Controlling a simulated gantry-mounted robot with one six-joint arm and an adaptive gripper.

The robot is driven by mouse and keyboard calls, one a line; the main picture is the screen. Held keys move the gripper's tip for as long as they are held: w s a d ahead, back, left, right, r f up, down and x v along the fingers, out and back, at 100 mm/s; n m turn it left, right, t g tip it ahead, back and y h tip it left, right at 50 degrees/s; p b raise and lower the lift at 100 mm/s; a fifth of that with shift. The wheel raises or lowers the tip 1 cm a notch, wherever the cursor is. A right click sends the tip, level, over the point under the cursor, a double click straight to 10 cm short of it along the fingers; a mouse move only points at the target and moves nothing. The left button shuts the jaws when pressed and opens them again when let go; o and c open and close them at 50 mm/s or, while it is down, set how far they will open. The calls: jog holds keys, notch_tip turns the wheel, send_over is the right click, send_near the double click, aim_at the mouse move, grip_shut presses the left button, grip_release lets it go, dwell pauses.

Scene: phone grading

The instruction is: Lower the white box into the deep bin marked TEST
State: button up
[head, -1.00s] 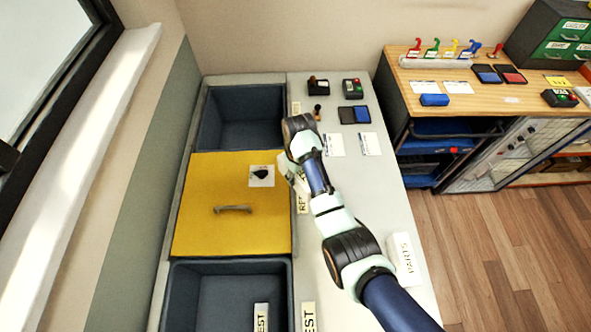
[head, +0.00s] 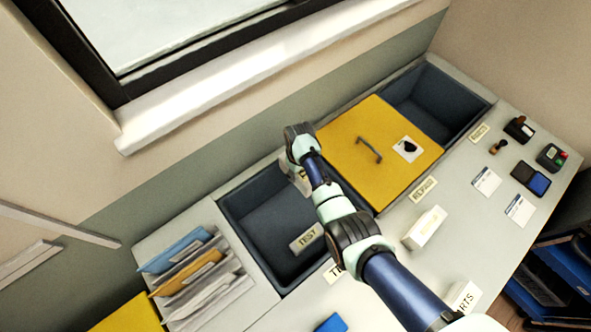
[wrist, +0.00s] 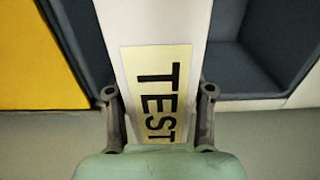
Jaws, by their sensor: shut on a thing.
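My gripper (wrist: 158,100) is shut on a white box (wrist: 125,15), one finger on each side. The box has a cream TEST label facing the wrist camera. In the head view my gripper (head: 297,172) is at the back of the deep bin (head: 245,213), near its yellow-lid end; the held box (head: 302,184) shows only partly below it. The wrist view shows dark bin interior (wrist: 268,45) beside the box; I cannot tell how far the box is below the rim. A TEST-labelled block (head: 307,239) is inside the bin. The counter's TEST label (head: 335,272) is partly hidden by my arm.
A yellow lid (head: 350,120) with a handle covers the adjoining bin; another open bin (head: 440,95) lies beyond. A file rack (head: 195,270) stands at left. A white box (head: 424,228) lies on the counter near the REPAIR label (head: 423,189). The wall is close behind.

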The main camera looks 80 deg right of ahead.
jog(key=shift+f+b, duration=0.45)
notch_tip(320, 180, down, 30)
jog(key=b, duration=2.8)
jog(key=shift+b, duration=0.3)
jog(key=shift+r, duration=0.1)
jog(key=o, duration=1.5)
notch_tip(320, 180, up, 12)
